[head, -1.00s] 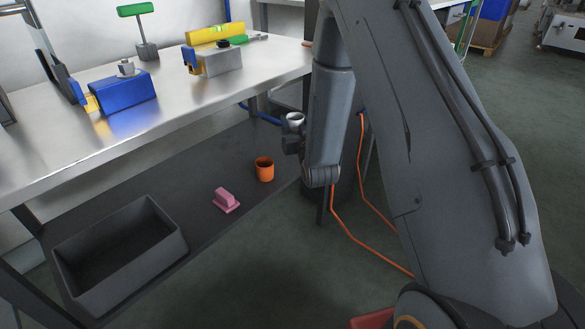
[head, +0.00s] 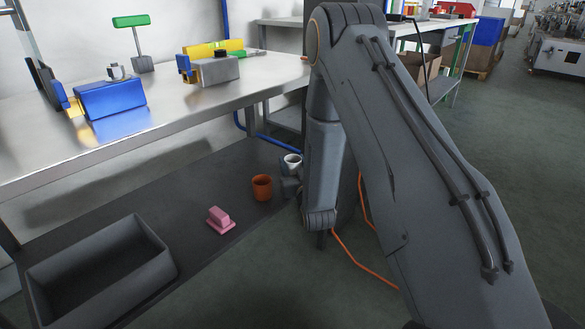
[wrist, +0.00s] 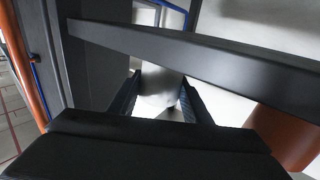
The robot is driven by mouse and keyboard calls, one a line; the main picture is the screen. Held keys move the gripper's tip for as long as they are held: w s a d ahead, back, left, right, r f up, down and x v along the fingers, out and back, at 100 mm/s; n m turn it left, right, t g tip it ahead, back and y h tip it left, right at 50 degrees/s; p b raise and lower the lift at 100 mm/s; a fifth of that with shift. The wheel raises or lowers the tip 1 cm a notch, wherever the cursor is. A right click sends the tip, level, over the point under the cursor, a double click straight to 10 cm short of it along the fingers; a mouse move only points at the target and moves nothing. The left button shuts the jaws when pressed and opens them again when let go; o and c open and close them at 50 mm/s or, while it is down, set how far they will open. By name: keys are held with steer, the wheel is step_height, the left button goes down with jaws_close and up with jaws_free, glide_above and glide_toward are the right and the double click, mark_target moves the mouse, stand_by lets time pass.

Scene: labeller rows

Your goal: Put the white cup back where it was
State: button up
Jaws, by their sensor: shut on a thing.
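The white cup (head: 293,160) shows beside my forearm in the head view, upright as far as I can see, at the far right end of the dark lower shelf (head: 165,185). My gripper (head: 290,182) is shut on it. The wrist view shows the cup (wrist: 158,90) between the two fingers of my gripper (wrist: 160,103). My arm hides part of the gripper in the head view. I cannot tell whether the cup touches the shelf.
An orange cup (head: 262,188) stands close left of my gripper. A pink block-like piece (head: 220,220) and an open grey bin (head: 100,275) are further left on the shelf. The metal worktop (head: 180,100) is above. A dark bar (wrist: 200,45) crosses the wrist view.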

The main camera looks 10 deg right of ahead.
steer(key=shift+f, duration=0.3)
steer(key=shift+f, duration=0.15)
steer(key=o, duration=1.1)
steer(key=shift+o, duration=0.2)
steer(key=shift+s+r, duration=0.1)
steer(key=shift+r, duration=0.15)
steer(key=s+p, duration=0.3)
steer(key=s, duration=0.8)
steer(key=shift+s, duration=0.4)
steer(key=shift+f, duration=0.1)
